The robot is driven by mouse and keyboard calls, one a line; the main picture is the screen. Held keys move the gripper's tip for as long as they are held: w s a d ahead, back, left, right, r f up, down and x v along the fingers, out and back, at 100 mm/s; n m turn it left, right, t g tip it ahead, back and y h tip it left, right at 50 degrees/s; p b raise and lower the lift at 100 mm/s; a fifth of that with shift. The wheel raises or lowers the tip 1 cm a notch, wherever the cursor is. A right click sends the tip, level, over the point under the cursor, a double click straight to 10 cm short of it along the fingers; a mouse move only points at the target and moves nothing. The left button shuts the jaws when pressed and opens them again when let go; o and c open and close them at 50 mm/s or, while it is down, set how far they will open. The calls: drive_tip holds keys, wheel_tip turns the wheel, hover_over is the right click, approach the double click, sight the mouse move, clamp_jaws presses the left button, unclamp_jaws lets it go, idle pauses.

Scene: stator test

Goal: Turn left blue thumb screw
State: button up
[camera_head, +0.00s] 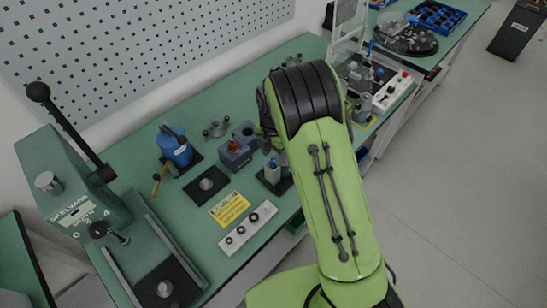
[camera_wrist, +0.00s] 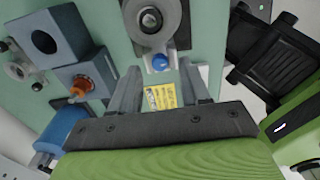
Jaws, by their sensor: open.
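In the wrist view a round blue knob (camera_wrist: 160,62), probably a thumb screw, shows on a light-coloured part below a dark grey round fixture (camera_wrist: 152,22). My gripper (camera_wrist: 159,72) is open. Its two grey fingers stand on either side of the blue knob, with gaps between, and I cannot tell whether their tips reach its depth. In the head view my gripper is hidden behind my green arm. A small blue-topped screw (camera_head: 273,162) shows on a grey block (camera_head: 272,174) just left of my arm. I cannot tell whether it is the same knob.
A blue-grey block with a round hole (camera_wrist: 45,42) and an orange-topped part (camera_wrist: 80,87) sit to the left in the wrist view. In the head view a blue canister (camera_head: 175,147), a lever press (camera_head: 75,195) and a white button box (camera_head: 248,228) stand on the green bench.

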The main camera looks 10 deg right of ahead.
wheel_tip(320, 180, down, 2)
drive_tip(key=shift+f, duration=0.1)
clamp_jaws()
